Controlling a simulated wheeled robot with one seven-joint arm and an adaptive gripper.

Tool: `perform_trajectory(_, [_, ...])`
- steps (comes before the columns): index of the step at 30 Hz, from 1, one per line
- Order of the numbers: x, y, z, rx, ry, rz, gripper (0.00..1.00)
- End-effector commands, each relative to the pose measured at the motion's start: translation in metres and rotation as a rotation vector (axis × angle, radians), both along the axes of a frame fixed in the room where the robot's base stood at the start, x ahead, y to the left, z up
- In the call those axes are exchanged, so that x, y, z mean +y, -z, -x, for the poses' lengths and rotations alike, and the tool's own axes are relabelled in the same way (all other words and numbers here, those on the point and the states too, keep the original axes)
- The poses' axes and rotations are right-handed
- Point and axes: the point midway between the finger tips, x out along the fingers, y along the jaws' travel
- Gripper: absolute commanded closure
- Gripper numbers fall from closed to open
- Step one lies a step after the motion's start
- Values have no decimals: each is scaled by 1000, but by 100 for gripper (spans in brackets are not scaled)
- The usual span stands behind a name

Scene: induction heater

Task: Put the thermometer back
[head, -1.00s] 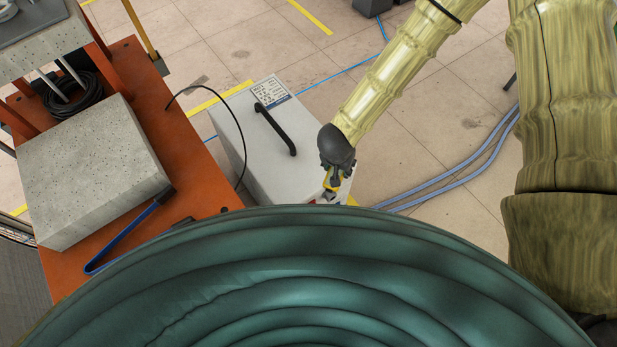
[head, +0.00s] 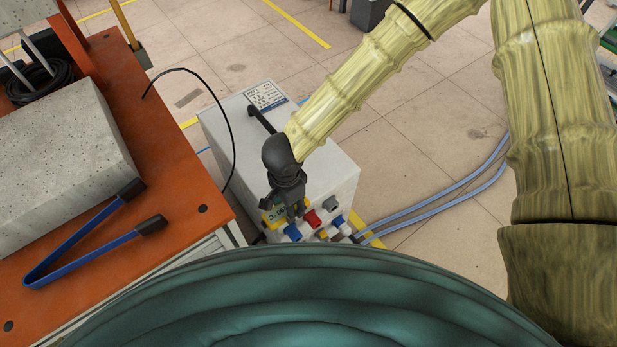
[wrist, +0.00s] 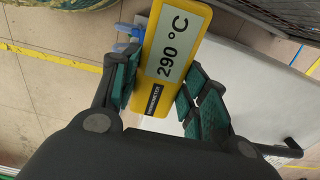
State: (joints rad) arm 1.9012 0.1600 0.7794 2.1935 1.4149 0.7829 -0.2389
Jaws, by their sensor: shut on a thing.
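The thermometer is a yellow device with a grey display reading 290 °C, in the wrist view (wrist: 168,55). My gripper (wrist: 160,95) is shut on it, with green-padded fingers on both sides of its body. In the head view the yellow thermometer (head: 272,213) shows small and partly hidden at my dark gripper (head: 288,207). It is in front of the near face of a light grey box (head: 325,180). I cannot tell whether it touches the box.
The box has a black handle (head: 262,119), a label and red, blue and grey fittings on its near face. An orange table (head: 175,185) at the left carries a speckled block (head: 60,165) and blue tongs (head: 85,235). Blue hoses (head: 440,212) cross the floor at right.

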Motion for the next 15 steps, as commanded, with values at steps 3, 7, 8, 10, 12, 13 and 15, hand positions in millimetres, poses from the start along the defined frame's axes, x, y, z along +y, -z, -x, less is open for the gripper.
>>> perform_trajectory(3, [-9, 1, -21, -1, 7, 0, 83])
perform_trajectory(7, [-19, 4, -45, -1, 7, 0, 83])
perform_trajectory(8, [-21, 5, -51, -1, 6, 0, 83])
perform_trajectory(10, [-27, 6, -64, -1, 6, 0, 83])
perform_trajectory(12, [-32, 7, -77, -2, 6, 0, 83])
perform_trajectory(13, [-34, 8, -83, -2, 6, 0, 83])
perform_trajectory(15, [-40, 9, -95, -1, 6, 0, 83])
